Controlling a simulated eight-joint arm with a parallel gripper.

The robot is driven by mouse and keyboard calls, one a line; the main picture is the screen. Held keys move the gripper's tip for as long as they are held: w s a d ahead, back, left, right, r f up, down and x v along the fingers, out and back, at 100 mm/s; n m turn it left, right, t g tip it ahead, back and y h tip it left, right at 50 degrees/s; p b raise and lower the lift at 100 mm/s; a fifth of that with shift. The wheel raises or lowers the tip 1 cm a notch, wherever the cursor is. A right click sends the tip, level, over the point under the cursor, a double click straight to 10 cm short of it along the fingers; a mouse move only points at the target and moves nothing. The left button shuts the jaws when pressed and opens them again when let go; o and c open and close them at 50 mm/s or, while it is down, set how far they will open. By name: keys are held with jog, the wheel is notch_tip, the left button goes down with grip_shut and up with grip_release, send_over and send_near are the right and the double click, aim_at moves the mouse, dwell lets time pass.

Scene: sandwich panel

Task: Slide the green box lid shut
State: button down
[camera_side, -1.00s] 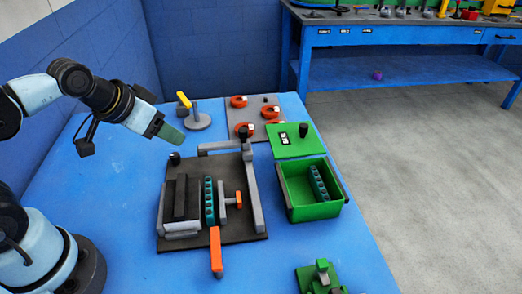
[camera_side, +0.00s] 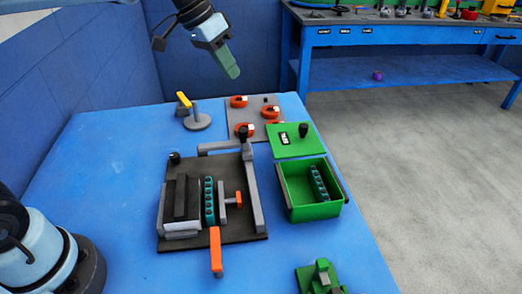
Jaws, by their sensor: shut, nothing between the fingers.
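The green box (camera_side: 313,211) stands on the blue table to the right of the dark fixture. Its green lid (camera_side: 292,148) is slid back behind it, so the box is open on top. The lid carries a black knob (camera_side: 303,130) and a small black-and-white label. A teal block with several bumps (camera_side: 319,183) lies inside the box. My gripper (camera_side: 234,75) is shut and empty, fingers pointing down and to the right. It is in the air, up and to the left of the lid in the picture, touching nothing.
A dark fixture (camera_side: 245,222) with grey bars, a teal strip and orange handles is left of the box. A grey plate (camera_side: 257,107) with orange rings lies behind. A yellow-handled stand (camera_side: 197,121) is back left. A green piece (camera_side: 318,279) is at front.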

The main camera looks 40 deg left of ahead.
jog(key=w+f+m+g+h, duration=0.1)
jog(key=w+m+h, duration=0.1)
jog(key=w, duration=0.4)
jog(key=m+g+h, duration=0.1)
jog(key=m+h, duration=0.1)
send_near(292, 130)
jog(key=w+d+f, duration=0.2)
jog(key=w+f, duration=0.1)
jog(key=shift+s+d, duration=0.2)
jog(key=shift+d, duration=0.4)
jog(key=shift+s+d, duration=0.15)
jog(key=shift+d, duration=0.45)
jog(key=shift+s+d, duration=0.4)
jog(key=shift+d, duration=0.3)
jog(key=shift+s+d, duration=0.15)
jog(key=shift+d, duration=0.05)
jog(key=s+d, duration=0.9)
jog(key=s, duration=0.1)
jog(key=shift+d+g, duration=0.3)
jog(key=shift+d, duration=0.1)
